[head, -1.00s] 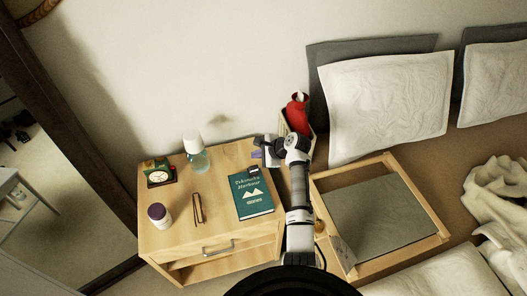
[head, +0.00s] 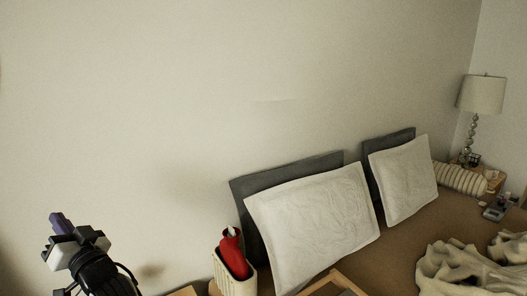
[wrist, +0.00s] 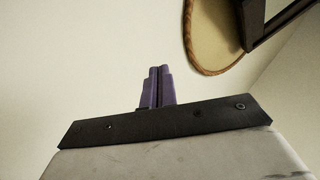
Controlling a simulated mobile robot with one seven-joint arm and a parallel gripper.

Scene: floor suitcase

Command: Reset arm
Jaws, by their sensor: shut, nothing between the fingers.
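My gripper (head: 60,222) is raised at the lower left of the head view, pointing up in front of the bare wall. Its purple fingers are together and hold nothing. In the wrist view the gripper (wrist: 156,86) shows its two purple fingers side by side, closed, above a dark plate. Nothing touches the fingers.
A red bottle-like item (head: 232,252) stands in a pale bin (head: 236,284) right of my arm. The bed has white pillows (head: 315,225). A wooden tray (head: 335,283) shows at the bottom edge. A lamp (head: 481,95) stands far right. A round wood-rimmed object (wrist: 212,38) hangs above.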

